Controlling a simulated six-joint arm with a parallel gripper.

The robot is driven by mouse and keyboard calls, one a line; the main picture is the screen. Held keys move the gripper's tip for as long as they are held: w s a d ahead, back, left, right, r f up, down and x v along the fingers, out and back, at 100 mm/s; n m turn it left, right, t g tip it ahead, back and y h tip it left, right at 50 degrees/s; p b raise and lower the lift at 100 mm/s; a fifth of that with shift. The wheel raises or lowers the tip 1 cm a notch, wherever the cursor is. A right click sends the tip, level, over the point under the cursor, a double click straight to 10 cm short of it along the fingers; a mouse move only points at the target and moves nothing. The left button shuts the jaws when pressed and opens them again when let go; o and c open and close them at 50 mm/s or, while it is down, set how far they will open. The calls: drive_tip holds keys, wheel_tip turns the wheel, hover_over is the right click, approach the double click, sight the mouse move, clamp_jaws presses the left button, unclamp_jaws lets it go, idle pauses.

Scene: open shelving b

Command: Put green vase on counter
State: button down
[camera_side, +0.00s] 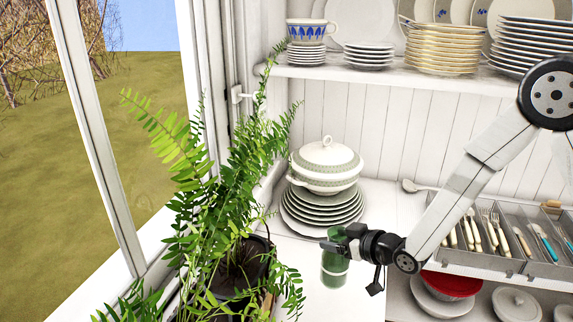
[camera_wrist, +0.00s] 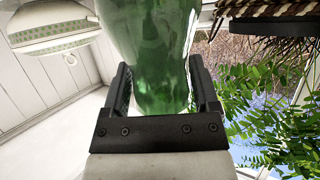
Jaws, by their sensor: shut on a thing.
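The green vase (camera_side: 334,269) is glossy and stands or hangs upright at the counter (camera_side: 365,292) in the side view, right of the fern. In the wrist view the green vase (camera_wrist: 160,45) fills the space between the two fingers. My gripper (camera_side: 338,240) is shut on its upper part in the side view; it also shows in the wrist view (camera_wrist: 160,90) with a finger on each side of the glass. I cannot tell whether the vase's base touches the white counter.
A potted fern (camera_side: 225,200) spreads close to the left of the vase. A lidded tureen (camera_side: 326,160) on stacked plates (camera_side: 322,208) stands behind it. A cutlery tray (camera_side: 510,240) lies to the right. Bare counter shows around the vase's right side.

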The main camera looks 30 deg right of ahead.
sight(344, 268)
drive_tip(key=shift+f, duration=2.25)
drive_tip(key=shift+f, duration=1.75)
unclamp_jaws()
drive_tip(key=shift+f, duration=0.15)
drive_tip(key=shift+s+r, duration=0.1)
drive_tip(key=shift+r, duration=0.1)
drive_tip(key=v, duration=0.7)
drive_tip(key=shift+s, duration=0.2)
drive_tip(key=shift+d, duration=0.2)
